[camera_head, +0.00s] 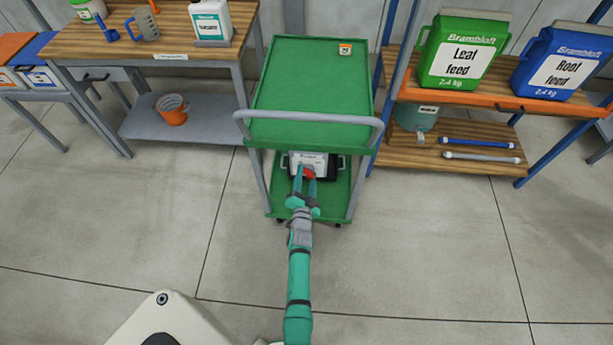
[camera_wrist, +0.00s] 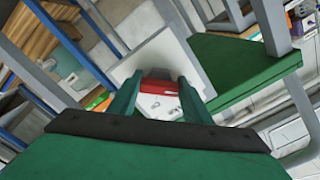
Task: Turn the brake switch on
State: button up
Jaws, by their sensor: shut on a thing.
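A green cart (camera_head: 310,80) stands ahead of me, with a white-faced box with dark sides (camera_head: 318,158) on its lower level, under the top shelf. My gripper (camera_head: 304,175) reaches in at the front of this box. A small red part (camera_head: 309,174), likely the brake switch, sits between my fingertips. In the wrist view my gripper (camera_wrist: 157,85) is shut on the red part (camera_wrist: 158,87), in front of a pale panel (camera_wrist: 160,58) with small dark marks. The fingers hide its sides, and I cannot read whether it is on or off.
The cart's grey push handle (camera_head: 305,117) and posts frame the opening above my arm. A wooden bench (camera_head: 130,40) stands left and a shelf rack (camera_head: 450,155) with feed bags stands right. The concrete floor in front is clear.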

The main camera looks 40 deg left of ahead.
jog(key=o, duration=1.1)
jog(key=shift+c, duration=0.2)
jog(key=shift+s+d, duration=0.1)
jog(key=v, duration=1)
jog(key=shift+s, duration=0.25)
jog(key=shift+d, duration=0.15)
